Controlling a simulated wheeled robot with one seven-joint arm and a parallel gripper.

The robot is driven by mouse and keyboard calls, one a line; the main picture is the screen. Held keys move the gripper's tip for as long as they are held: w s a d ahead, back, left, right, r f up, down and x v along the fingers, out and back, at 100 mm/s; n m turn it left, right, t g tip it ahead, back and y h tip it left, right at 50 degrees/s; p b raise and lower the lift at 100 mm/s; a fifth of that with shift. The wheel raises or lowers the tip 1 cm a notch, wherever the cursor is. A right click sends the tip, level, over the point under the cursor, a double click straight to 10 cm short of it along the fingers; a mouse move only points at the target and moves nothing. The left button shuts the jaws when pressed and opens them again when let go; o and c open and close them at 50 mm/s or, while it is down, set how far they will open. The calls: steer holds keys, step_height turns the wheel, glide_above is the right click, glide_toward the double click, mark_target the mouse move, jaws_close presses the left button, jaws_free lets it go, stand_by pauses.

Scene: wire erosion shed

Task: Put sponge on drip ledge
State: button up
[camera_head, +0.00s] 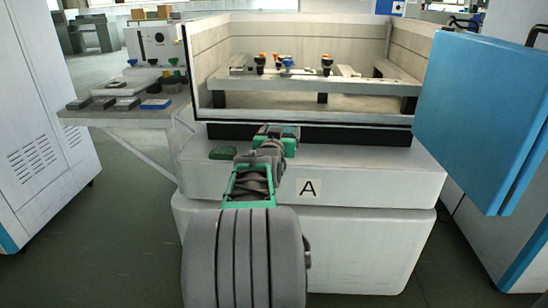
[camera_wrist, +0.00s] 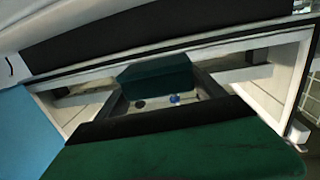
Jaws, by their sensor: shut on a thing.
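In the wrist view a dark green block (camera_wrist: 155,74), which I take to be the sponge, sits between the grey fingertips of my gripper (camera_head: 279,135). My gripper is shut on it. In the head view my gripper hangs in front of the tank, over the white ledge (camera_head: 360,155) below the tank's black band; this looks like the drip ledge. The held block is hard to tell from the green gripper parts there. I cannot tell if it touches the ledge. A flat green piece (camera_head: 222,153) lies on the ledge, left of my gripper.
The open tank (camera_head: 205,98) behind holds a frame with several coloured knobs. A blue door (camera_head: 475,110) stands at the right. A side table (camera_head: 125,118) with small blocks is at the left.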

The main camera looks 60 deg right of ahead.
steer(key=w+d+f, duration=0.1)
steer(key=w+f, duration=0.1)
steer(key=w+d+f+b, duration=0.1)
steer(key=w+f, duration=0.1)
steer(key=w+d+f+b, duration=0.1)
steer(key=w+f, duration=0.1)
steer(key=shift+d+f, duration=0.3)
steer(key=shift+f, duration=0.05)
steer(key=shift+w+f+b, duration=0.1)
steer(key=shift+f+b, duration=0.5)
steer(key=shift+f, duration=1.15)
steer(key=o, duration=1.3)
